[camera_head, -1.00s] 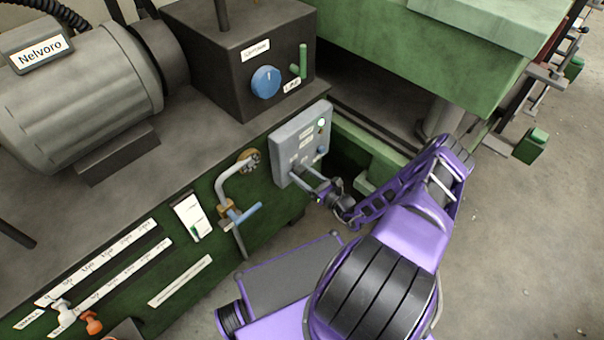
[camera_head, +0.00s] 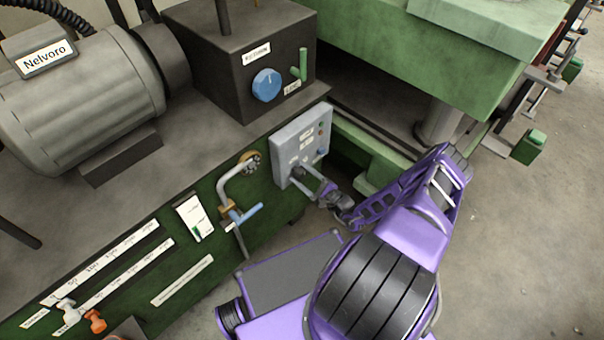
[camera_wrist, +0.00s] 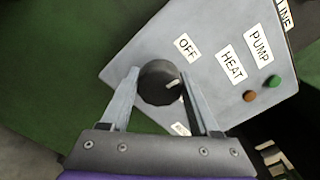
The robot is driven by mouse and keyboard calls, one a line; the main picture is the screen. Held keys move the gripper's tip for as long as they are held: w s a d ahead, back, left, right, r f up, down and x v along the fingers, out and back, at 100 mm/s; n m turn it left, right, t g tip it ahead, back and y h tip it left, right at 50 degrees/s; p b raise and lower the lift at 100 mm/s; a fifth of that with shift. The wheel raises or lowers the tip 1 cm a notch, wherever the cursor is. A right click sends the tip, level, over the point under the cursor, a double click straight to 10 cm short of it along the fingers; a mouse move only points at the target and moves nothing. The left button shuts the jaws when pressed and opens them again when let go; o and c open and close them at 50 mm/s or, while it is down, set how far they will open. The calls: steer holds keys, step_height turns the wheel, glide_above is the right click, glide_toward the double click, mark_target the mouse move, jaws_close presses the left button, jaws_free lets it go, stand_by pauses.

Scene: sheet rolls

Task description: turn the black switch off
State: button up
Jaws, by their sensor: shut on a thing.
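The black switch (camera_wrist: 158,86) is a round knob with a white pointer mark on the grey control panel (camera_wrist: 225,85). My gripper (camera_wrist: 160,76) is shut on the knob, one finger on each side.
Green (camera_wrist: 275,81) and brown (camera_wrist: 250,96) round lamps sit beside the PUMP and HEAT labels. A bent pipe with a blue-handled valve (camera_head: 240,215) is left of the panel. A dark box with a blue dial (camera_head: 267,85) stands above. Open floor (camera_head: 530,240) lies right.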

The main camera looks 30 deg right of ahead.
steer(key=shift+n, duration=0.9)
steer(key=o, duration=1.4)
steer(key=v, duration=1.7)
steer(key=shift+s+d+p, duration=0.1)
steer(key=shift+s+p, duration=0.1)
steer(key=shift+p, duration=0.2)
